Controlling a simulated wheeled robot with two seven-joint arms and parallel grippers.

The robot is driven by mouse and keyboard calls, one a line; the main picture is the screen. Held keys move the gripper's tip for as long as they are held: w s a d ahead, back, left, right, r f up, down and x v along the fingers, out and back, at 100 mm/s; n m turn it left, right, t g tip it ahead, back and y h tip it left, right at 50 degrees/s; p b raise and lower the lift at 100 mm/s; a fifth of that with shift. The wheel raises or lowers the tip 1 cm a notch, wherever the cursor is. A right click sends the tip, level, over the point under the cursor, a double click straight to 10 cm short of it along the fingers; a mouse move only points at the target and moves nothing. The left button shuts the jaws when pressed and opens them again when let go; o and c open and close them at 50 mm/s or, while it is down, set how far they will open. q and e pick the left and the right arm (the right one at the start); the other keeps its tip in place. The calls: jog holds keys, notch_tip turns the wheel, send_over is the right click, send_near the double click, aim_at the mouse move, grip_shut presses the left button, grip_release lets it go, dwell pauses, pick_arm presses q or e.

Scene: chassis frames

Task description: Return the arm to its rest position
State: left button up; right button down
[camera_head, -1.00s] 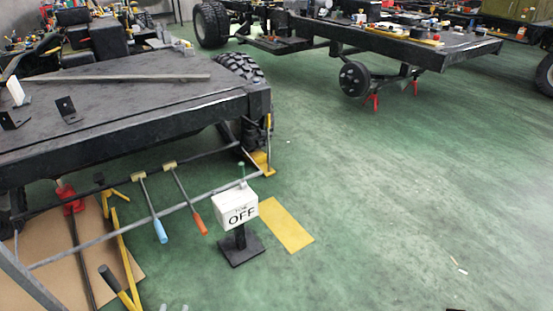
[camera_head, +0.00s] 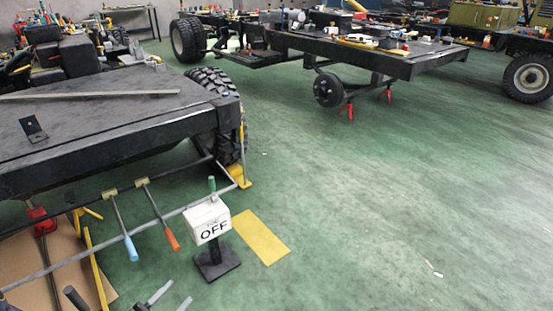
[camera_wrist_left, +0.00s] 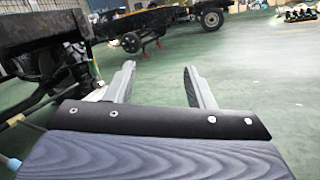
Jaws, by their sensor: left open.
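The rest of my left arm is hidden below the head picture. My right gripper is in neither view.
A white box marked OFF (camera_head: 209,222) with a green lever stands on a black post near the gripper. A black chassis table (camera_head: 90,125) stands at the left, tools (camera_head: 119,222) beside it. A second chassis (camera_head: 375,62) stands farther back.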

pick_arm(q)
jog(key=s+d+r+m+g+h, duration=0.2)
jog(key=d+r+m+g+h, duration=0.3)
jog(key=r+m+g, duration=0.25)
jog(key=s+d+r+m+g+y, duration=0.3)
jog(key=s+r+m+g, duration=0.1)
jog(key=s+m, duration=0.25)
jog(key=s+d+r+m+g+y, duration=0.3)
jog(key=s+r+m+g+y, duration=0.15)
jog(key=m, duration=0.25)
jog(key=s+a+r+m+t+y+p, duration=0.2)
jog(key=s+a+r+m+t+y, duration=0.1)
jog(key=a+r+m+t+y, duration=0.15)
notch_tip(320, 180, up, 26)
jog(key=p, duration=2.6)
jog(key=shift+w+r+n+p, duration=0.15)
jog(key=shift+r+n+p, duration=0.05)
jog(key=shift+n+p, duration=0.25)
jog(key=shift+d, duration=0.1)
jog(key=shift+c, duration=0.2)
